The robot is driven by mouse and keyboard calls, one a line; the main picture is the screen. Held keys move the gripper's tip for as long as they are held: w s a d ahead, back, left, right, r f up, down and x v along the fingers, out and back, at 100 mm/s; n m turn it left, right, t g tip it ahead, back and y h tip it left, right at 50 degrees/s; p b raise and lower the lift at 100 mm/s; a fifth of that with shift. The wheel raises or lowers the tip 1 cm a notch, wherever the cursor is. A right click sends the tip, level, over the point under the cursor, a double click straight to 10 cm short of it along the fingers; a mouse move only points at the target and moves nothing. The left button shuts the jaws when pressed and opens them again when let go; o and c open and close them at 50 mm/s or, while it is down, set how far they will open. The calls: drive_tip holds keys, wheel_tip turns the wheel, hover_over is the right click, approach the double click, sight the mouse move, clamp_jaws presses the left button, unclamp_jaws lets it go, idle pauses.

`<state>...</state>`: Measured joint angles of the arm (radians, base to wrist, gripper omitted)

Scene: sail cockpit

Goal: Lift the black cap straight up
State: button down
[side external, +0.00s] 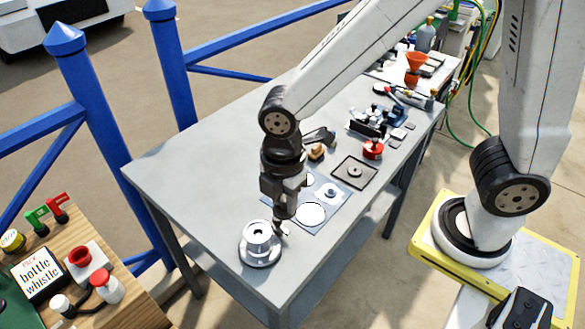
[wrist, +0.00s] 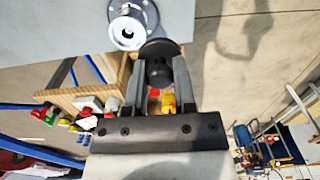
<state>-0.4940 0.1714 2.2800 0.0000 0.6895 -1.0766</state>
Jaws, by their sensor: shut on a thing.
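My gripper (wrist: 158,78) is shut on the black cap (wrist: 160,50), which has a round knob between the fingers and a wider disc beyond it. In the side view my gripper (side external: 283,212) points down over the near part of the grey table, and the cap is hard to make out there. A silver flanged cylinder (side external: 260,248) stands on the table just left of and below my gripper. In the wrist view the open-topped silver cylinder (wrist: 124,27) shows beside the cap's disc, which overlaps its flange edge in the picture.
A grey mat (side external: 322,198) with white circles lies behind my gripper. A dark square tray (side external: 354,172) and a red round part (side external: 373,149) are farther back. A wooden table (side external: 108,258) with small coloured items stands at left. The table's left part is clear.

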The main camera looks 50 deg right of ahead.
drive_tip(key=s+d+r, duration=0.3)
drive_tip(key=s, duration=0.4)
drive_tip(key=shift+s+r, duration=0.2)
drive_tip(key=shift+r, duration=0.05)
drive_tip(key=shift+r, duration=0.2)
idle(0.6)
drive_tip(key=shift+r, duration=0.8)
